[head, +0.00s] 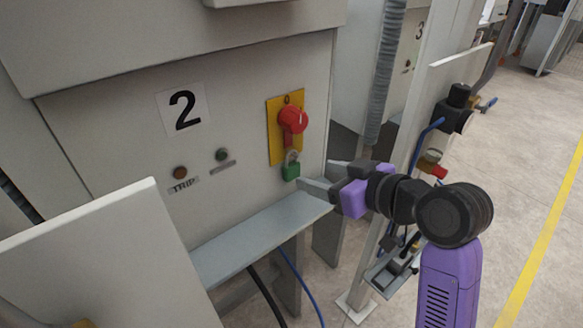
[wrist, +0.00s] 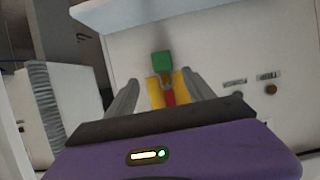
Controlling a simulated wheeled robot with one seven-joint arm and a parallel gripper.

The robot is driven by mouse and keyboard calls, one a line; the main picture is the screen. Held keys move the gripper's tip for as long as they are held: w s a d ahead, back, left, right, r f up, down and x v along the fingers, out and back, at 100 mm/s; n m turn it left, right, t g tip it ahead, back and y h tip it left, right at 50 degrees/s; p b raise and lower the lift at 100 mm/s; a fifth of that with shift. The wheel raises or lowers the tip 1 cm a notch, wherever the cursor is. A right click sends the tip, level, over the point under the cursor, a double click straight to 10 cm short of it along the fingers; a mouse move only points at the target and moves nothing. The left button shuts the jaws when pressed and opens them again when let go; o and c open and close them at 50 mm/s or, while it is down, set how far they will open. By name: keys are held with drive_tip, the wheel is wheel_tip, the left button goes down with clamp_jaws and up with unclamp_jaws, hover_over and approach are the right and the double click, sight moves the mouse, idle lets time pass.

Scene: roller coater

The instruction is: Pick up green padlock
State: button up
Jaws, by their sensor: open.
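The green padlock (head: 291,167) hangs by its shackle below the red rotary switch (head: 292,121) on a yellow plate (head: 274,144), on the cabinet front marked 2. My gripper (head: 308,188) is just to the right of and slightly below the padlock in the head view, fingers pointing toward the cabinet. In the wrist view the padlock (wrist: 161,64) shows upside down, beyond and between the two open fingers (wrist: 163,92). The fingers are empty, and I see no contact with the padlock. The yellow plate and red switch handle are partly hidden behind my gripper there.
A grey shelf (head: 262,232) juts out below the padlock. TRIP indicator (head: 180,172) and a green indicator (head: 222,154) sit left of it. A panel with a black valve fitting (head: 453,115) stands to the right. Open floor lies at far right.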

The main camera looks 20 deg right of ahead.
sight(294, 169)
drive_tip(key=x, duration=0.5)
drive_tip(key=p+x, duration=0.1)
drive_tip(key=x, duration=0.1)
drive_tip(key=shift+w+a+f, duration=0.1)
drive_tip(key=shift+w+a, duration=0.05)
drive_tip(key=shift+a, duration=0.2)
drive_tip(key=shift+c, duration=0.2)
clamp_jaws()
